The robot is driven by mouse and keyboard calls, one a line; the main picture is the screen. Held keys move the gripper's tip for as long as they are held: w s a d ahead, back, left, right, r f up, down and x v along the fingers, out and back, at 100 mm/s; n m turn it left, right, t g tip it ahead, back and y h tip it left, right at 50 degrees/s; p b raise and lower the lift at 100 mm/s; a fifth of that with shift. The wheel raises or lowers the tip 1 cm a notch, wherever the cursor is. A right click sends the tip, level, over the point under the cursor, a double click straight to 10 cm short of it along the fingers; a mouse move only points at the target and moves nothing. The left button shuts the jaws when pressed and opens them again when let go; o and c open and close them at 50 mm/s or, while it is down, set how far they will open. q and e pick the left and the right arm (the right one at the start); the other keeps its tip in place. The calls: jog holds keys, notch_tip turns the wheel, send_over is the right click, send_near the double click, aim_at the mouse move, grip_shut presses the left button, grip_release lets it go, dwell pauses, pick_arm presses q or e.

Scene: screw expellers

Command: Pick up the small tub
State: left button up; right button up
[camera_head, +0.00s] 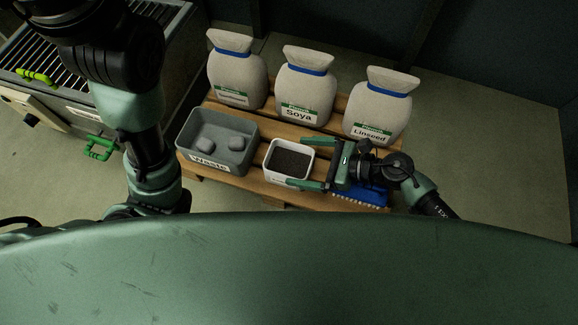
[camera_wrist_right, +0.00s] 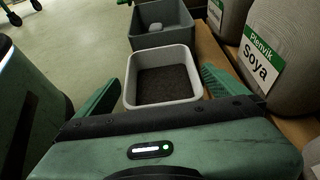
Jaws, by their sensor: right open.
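The small tub (camera_head: 279,175) is white, squarish and filled with dark grains. It stands upright on the wooden pallet. My right gripper (camera_head: 296,163) is open and comes in from the right, with one finger along the far side of the tub and one along the near side. In the right wrist view the tub (camera_wrist_right: 131,82) sits between the two green fingers (camera_wrist_right: 162,88), in front of the palm. Whether a finger touches it I cannot tell.
A grey waste bin (camera_head: 217,160) with two pale lumps stands left of the tub. Three sacks, including the Soya sack (camera_head: 304,88) and the Linseed sack (camera_head: 379,108), stand behind. A blue brush-like item (camera_head: 362,194) lies under my right wrist. A machine (camera_head: 75,95) stands at the left.

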aim_at(269, 157)
jog(key=b+x, duration=0.1)
jog(key=x, duration=0.3)
jog(key=shift+a+f, duration=0.1)
jog(key=shift+a, duration=0.1)
jog(key=c, duration=1.3)
jog(key=shift+c, duration=0.9)
